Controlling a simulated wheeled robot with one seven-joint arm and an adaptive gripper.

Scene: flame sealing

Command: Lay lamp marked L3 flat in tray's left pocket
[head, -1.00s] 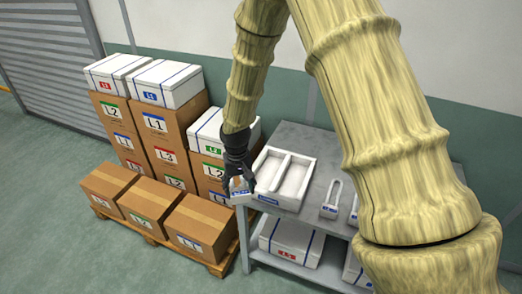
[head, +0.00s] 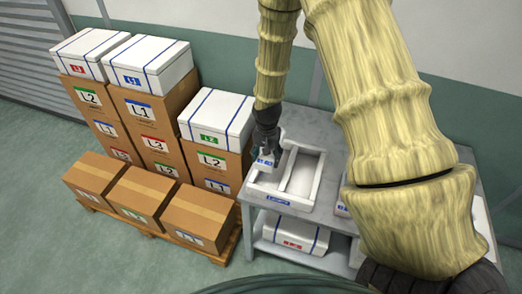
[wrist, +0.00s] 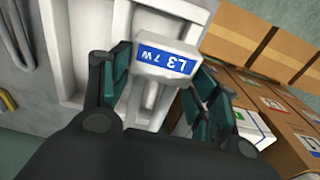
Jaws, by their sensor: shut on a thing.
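The lamp marked L3 (wrist: 167,62) is white with a blue label reading "L3 7W". My gripper (wrist: 160,90) is shut on it, with a dark finger on each side. In the head view my gripper (head: 266,143) is at the left side of the white tray (head: 263,191), and the lamp's blue-labelled end (head: 265,160) shows just below the fingers. The tray has two long pockets split by a divider. The wrist view shows part of the tray (wrist: 68,98) behind and left of the lamp. I cannot tell whether the lamp touches the tray.
The tray stands on a grey table (head: 320,127) with a lower shelf holding a white box (head: 290,236). Stacked brown cartons (head: 150,135) and white boxes (head: 150,65) stand on a pallet close to the table's left. My arm hides the table's right part.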

